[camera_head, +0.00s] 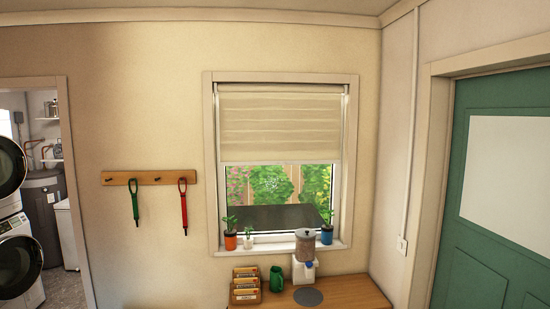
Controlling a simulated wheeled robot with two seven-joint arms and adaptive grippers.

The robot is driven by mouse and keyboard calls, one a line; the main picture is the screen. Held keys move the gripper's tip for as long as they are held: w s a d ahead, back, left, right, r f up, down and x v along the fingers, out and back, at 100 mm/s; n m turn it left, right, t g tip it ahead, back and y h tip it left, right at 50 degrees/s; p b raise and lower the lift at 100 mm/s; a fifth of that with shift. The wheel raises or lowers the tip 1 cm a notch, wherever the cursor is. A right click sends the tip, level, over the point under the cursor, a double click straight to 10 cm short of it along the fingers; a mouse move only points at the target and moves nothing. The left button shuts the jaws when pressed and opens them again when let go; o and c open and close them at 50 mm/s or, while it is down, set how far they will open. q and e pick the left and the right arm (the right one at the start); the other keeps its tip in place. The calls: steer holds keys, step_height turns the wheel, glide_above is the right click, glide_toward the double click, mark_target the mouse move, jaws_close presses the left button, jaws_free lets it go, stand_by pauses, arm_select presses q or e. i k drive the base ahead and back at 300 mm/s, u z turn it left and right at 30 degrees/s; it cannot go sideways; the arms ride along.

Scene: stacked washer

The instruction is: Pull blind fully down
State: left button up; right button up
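A beige blind (280,126) hangs in the window frame (211,160) on the facing wall. It covers about the upper half of the window. No separate pull cord can be made out. Neither of my grippers is in view.
Small potted plants (230,238) stand on the window sill. A wooden counter (350,290) below holds a dispenser (305,250), a green jug (277,279) and a rack (245,285). A hook rail (148,178) with leashes is left. A green door (490,255) is right.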

mark_target(328, 153)
steer(key=z, duration=0.3)
steer(key=i, duration=1)
steer(key=z, duration=0.3)
